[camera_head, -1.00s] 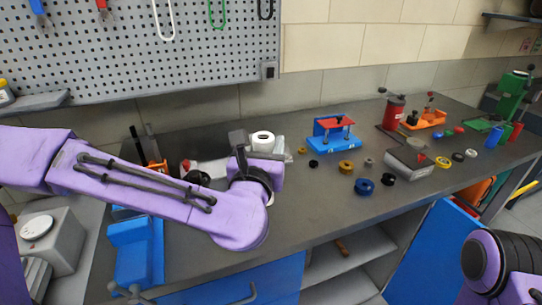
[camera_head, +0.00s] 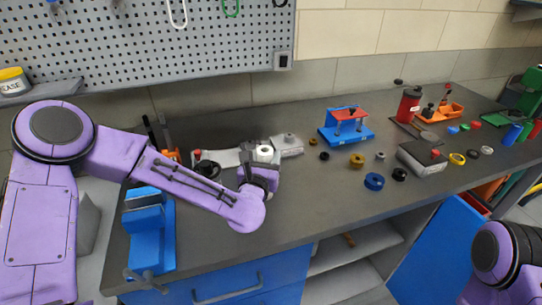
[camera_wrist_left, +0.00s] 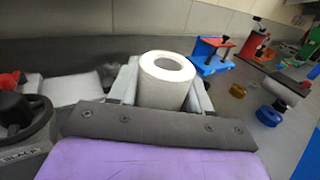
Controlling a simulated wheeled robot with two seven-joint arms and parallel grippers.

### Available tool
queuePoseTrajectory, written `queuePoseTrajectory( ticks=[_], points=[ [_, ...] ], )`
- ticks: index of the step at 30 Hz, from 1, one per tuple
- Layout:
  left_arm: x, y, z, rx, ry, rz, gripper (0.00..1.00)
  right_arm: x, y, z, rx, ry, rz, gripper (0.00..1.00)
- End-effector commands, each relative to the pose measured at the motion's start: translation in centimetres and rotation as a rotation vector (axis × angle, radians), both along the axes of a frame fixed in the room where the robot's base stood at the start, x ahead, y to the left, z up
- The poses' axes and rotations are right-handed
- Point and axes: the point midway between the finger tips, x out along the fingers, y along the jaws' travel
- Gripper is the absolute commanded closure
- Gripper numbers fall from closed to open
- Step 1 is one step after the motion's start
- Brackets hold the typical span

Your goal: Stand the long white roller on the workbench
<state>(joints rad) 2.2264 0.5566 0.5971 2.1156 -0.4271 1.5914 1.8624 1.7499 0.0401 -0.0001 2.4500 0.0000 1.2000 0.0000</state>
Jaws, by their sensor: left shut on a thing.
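The white roller (camera_head: 264,150) is a thick upright tube with a hole in its top. In the left wrist view the roller (camera_wrist_left: 167,82) stands between the two pale fingers of my left gripper (camera_wrist_left: 160,92), which is shut on it. In the head view my left gripper (camera_head: 262,164) is over the left part of the dark workbench (camera_head: 310,205). The roller's lower end is hidden by the gripper, so I cannot tell whether it touches the bench. My right gripper is out of view; only part of the right arm shows at lower right.
A grey device with a black handwheel (camera_head: 207,169) is just left of the gripper. A blue vise (camera_head: 150,235) stands at the bench's left end. A blue-and-red fixture (camera_head: 346,126) and several rings lie to the right. Bare bench lies in front of the gripper.

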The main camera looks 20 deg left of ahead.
Motion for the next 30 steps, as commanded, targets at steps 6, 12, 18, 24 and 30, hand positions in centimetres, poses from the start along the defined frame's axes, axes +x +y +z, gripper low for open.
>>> queuePoseTrajectory(
  ticks=[6, 12, 18, 24, 30],
  points=[
    [0.0, 0.0, -0.3, 0.0, 0.001, 0.001, 0.26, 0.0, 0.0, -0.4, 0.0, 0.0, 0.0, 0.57],
    [0.0, 0.0, -0.3, 0.0, 0.001, 0.0, 0.26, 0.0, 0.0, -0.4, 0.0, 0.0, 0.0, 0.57],
    [-1.0, -0.1, -0.1, -0.001, 0.001, -0.002, 0.26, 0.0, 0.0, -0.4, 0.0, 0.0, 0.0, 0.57],
    [-6.1, -0.4, -0.3, -0.002, 0.0, -0.002, 0.26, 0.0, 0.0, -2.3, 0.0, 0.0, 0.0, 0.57],
    [-10.5, -0.8, 0.5, 0.005, 0.003, -0.003, 0.26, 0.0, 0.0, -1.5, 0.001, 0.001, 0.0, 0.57]
  ],
)
